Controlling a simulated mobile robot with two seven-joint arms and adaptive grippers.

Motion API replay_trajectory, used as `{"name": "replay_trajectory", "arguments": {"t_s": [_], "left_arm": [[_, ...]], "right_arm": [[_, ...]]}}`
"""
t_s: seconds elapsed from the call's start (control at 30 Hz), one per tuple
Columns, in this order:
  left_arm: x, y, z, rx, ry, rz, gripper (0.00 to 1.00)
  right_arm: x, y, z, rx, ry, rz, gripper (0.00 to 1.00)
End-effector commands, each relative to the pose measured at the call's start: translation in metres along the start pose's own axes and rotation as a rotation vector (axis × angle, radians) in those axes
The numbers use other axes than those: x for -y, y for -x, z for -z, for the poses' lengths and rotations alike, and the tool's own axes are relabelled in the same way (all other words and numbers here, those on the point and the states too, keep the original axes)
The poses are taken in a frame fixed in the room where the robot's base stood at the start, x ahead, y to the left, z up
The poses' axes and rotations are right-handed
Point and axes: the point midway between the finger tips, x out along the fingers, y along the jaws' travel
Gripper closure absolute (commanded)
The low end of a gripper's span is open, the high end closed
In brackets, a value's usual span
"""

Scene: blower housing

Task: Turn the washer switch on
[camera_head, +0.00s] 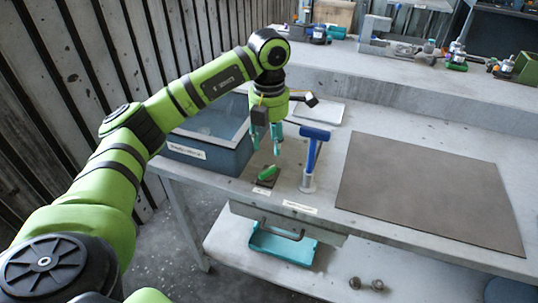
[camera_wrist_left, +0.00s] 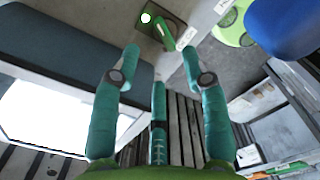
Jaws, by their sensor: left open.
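The washer switch (camera_head: 267,173) is a green lever on a small dark plate, on the bench between the basin and a blue T-shaped fixture. The lever looks tilted. In the left wrist view the green lever (camera_wrist_left: 166,38) shows near the top, with a small bright round spot beside it on the plate. My left gripper (camera_head: 276,148) points down just above the switch, apart from it as far as I can tell. In the left wrist view its teal fingers (camera_wrist_left: 160,62) are spread and empty, with the switch beyond their tips. My right gripper is out of view.
A blue-grey basin (camera_head: 213,158) stands left of the switch. The blue T-shaped fixture (camera_head: 311,152) stands close on its right. A flat grey mat (camera_head: 430,190) covers the bench further right. A teal tray (camera_head: 282,245) sits below, under a handled drawer front.

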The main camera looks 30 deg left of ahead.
Motion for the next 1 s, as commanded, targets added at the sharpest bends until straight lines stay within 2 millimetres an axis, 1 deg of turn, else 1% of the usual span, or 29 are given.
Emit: {"name": "replay_trajectory", "arguments": {"t_s": [0.03, 0.1, 0.2, 0.3, 0.87, 1.0], "left_arm": [[0.000, 0.011, -0.001, 0.004, 0.000, -0.001, 0.55], [0.000, 0.021, -0.001, 0.002, 0.000, -0.001, 0.55], [0.000, 0.032, -0.001, 0.001, 0.000, 0.000, 0.55], [0.000, 0.038, 0.000, 0.000, 0.000, 0.000, 0.55], [0.000, 0.040, 0.000, -0.001, 0.000, 0.000, 0.55], [0.000, 0.040, 0.000, -0.001, 0.000, 0.000, 0.55]], "right_arm": [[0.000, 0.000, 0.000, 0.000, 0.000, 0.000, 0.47], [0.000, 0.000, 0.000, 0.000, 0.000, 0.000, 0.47], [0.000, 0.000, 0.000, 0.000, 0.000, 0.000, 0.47], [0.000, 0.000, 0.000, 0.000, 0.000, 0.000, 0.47], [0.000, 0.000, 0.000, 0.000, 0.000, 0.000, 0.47], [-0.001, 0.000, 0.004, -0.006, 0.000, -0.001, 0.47]]}}
